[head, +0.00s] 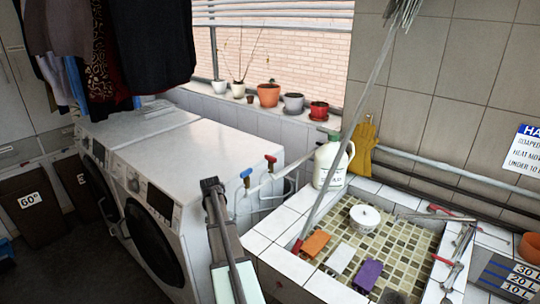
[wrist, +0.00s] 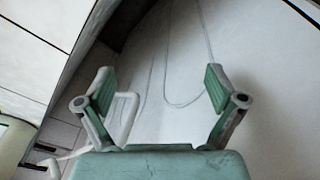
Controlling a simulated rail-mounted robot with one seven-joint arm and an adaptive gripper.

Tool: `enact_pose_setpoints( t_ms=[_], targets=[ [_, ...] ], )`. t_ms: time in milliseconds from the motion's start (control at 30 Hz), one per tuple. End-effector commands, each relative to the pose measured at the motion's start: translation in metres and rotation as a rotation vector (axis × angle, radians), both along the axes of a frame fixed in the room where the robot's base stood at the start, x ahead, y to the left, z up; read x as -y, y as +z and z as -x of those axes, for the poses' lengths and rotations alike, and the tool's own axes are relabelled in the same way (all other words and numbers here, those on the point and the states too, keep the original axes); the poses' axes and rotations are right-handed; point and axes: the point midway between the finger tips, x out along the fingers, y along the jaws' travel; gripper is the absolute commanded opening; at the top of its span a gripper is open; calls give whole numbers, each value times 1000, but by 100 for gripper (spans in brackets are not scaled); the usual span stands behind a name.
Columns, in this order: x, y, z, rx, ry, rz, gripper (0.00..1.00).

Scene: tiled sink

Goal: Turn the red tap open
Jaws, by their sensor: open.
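The red tap (head: 271,159) is in the head view, on a pipe at the right side of the white washing machine, behind the sink's left corner. A blue-handled tap (head: 246,173) is just left of it and lower. My arm rises from the bottom centre of the head view, in front of and left of the taps; its jaws are not clear there. In the wrist view my gripper (wrist: 158,80) is open, with two green-padded fingers spread and nothing between them. Behind them are a plain pale surface and thin hoses. I cannot make out the red tap in the wrist view.
Two washing machines (head: 150,140) stand left of my arm. The tiled sink (head: 285,262) at right holds a white bowl, sponges and a leaning long pole. A white jug (head: 328,165) stands on its rim, right of the taps.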

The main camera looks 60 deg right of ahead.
Motion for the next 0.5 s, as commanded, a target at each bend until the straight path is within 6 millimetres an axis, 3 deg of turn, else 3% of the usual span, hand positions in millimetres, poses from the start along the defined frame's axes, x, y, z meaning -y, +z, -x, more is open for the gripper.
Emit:
enact_pose_setpoints(
  t_ms=[33,200,400,500],
  targets=[
    [35,39,-5,21,-49,24,94],
    [121,148,2,75,-213,98,94],
    [203,277,23,131,-416,173,94],
    [231,330,30,153,-516,200,94]
  ],
)
